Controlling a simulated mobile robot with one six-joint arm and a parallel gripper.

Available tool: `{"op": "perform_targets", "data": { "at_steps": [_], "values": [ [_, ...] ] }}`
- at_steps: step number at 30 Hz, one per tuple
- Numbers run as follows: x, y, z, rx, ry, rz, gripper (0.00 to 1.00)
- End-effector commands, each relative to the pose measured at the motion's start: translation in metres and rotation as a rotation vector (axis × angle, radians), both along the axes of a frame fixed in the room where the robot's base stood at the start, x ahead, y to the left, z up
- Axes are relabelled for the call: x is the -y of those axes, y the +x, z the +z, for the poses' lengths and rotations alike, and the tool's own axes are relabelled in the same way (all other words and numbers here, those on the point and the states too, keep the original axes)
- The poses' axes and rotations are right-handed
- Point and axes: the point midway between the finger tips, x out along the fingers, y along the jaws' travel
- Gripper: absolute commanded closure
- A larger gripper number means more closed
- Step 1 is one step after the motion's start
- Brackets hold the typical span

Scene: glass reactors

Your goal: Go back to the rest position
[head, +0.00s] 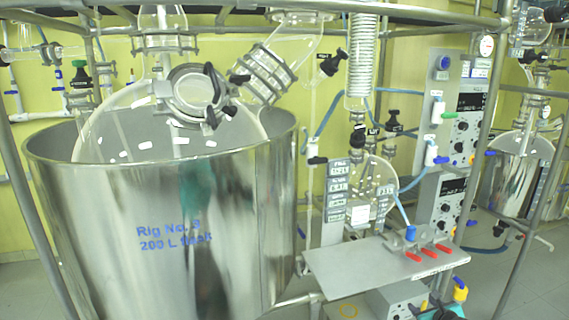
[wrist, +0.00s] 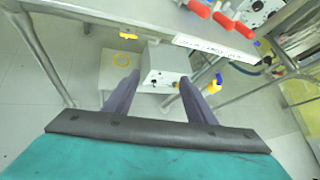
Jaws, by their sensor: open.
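My gripper (wrist: 155,95) shows in the wrist view, with two dark, parallel fingers spread apart. It is open and nothing is between the fingers. Beyond the fingers is a grey box (wrist: 165,62) with a knob, low under a metal shelf.
A large steel tank (head: 160,230) stands at the left. A metal shelf (head: 345,265) with red-handled valves (head: 428,252) juts out at the right; it also crosses the top of the wrist view (wrist: 180,25). Control boxes (head: 462,118) and frame poles stand behind it.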

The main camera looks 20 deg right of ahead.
Motion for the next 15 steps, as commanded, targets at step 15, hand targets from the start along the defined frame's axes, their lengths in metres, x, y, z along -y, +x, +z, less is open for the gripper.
{"op": "perform_targets", "data": {
  "at_steps": [15],
  "values": [
    [-0.214,0.028,-0.145,-0.4,-0.3,0.817,0.49]
  ]
}}
